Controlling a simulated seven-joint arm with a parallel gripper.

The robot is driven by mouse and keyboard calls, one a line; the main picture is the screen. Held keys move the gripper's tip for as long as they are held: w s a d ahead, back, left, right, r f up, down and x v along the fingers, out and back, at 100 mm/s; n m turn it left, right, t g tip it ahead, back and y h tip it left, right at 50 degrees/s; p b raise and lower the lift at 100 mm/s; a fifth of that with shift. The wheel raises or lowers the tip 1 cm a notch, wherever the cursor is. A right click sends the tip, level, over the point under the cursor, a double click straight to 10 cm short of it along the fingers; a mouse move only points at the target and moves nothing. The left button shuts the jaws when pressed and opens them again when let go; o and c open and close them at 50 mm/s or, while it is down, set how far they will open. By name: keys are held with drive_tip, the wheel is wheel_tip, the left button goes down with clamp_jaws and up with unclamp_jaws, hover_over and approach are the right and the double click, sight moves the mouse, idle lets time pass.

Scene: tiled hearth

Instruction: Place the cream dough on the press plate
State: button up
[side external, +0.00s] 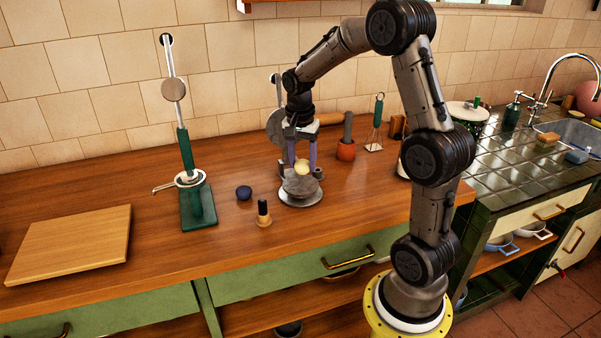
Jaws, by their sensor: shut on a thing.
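The cream dough (302,168) is a small pale ball at the centre of the side external view. My gripper (302,164) points down with its purple fingers on either side of the dough and is shut on it. The press plate (299,188) is a grey round disc on a wider base, directly below the dough. I cannot tell whether the dough touches the plate. A grey round disc (281,128) stands upright behind my gripper, partly hidden by my arm; it looks like the raised press lid.
A dark blue ball (244,193) and a black-topped wooden stamp (264,214) stand left of the press. A green lever stand (186,178) and a wooden board (72,243) are further left. Bare counter lies in front.

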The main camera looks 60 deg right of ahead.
sight(300, 169)
drive_tip(key=shift+w+d+f, duration=0.1)
drive_tip(key=shift+w+f, duration=0.1)
drive_tip(key=shift+f, duration=0.1)
drive_tip(key=shift+w+d+f, duration=0.1)
drive_tip(key=shift+f, duration=0.8)
drive_tip(key=shift+w+d+f, duration=0.1)
drive_tip(key=shift+f, duration=0.75)
drive_tip(key=shift+f, duration=0.1)
drive_tip(key=o, duration=1.3)
drive_tip(key=shift+f, duration=0.1)
drive_tip(key=shift+o, duration=0.2)
